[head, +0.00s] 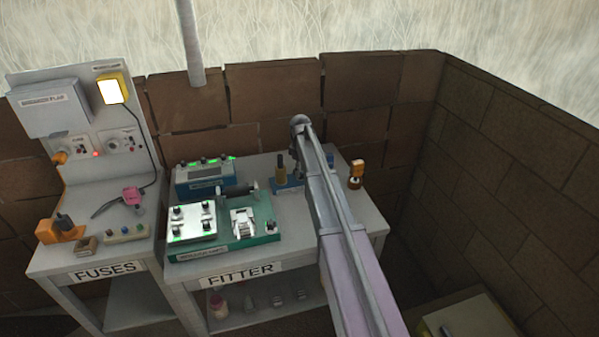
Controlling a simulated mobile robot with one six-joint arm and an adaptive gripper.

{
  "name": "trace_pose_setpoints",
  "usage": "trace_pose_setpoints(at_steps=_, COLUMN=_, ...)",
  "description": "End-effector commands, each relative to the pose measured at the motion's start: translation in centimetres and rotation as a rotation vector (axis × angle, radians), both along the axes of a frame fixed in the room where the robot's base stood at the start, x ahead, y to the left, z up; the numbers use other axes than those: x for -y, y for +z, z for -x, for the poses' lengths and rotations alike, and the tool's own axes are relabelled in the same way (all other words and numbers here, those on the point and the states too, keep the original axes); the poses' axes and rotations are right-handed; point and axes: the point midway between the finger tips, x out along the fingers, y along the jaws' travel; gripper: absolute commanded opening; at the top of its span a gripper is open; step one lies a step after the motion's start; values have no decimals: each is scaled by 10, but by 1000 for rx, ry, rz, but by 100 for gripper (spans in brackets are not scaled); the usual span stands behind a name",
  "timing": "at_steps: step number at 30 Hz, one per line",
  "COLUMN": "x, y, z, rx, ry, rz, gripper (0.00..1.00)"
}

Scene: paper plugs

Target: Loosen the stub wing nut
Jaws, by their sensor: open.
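I cannot make out the stub wing nut for certain at this size. A small blue block (284,185) with a dark, yellow-banded upright post (280,164) stands at the back of the FITTER bench (285,232). My arm reaches over the bench from the lower right, and its wrist end is above and behind this block. My gripper (297,165) hangs down beside the post, open, with its fingers largely hidden by my arm. I cannot tell whether it touches anything. My arm also hides part of the block and bench.
A green fixture (250,238) with a white lit panel (192,221) sits at the bench front, a blue box (205,178) behind it. The FUSES bench (105,258) is at left. Brick walls (285,92) close the back and right.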

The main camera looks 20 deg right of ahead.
Motion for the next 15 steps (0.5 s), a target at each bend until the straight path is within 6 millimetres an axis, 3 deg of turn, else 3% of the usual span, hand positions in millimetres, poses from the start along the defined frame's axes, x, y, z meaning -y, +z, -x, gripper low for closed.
trace_pose_setpoints(at_steps=15, x=0, y=28, z=0, rx=0, ry=0, rz=0, gripper=43)
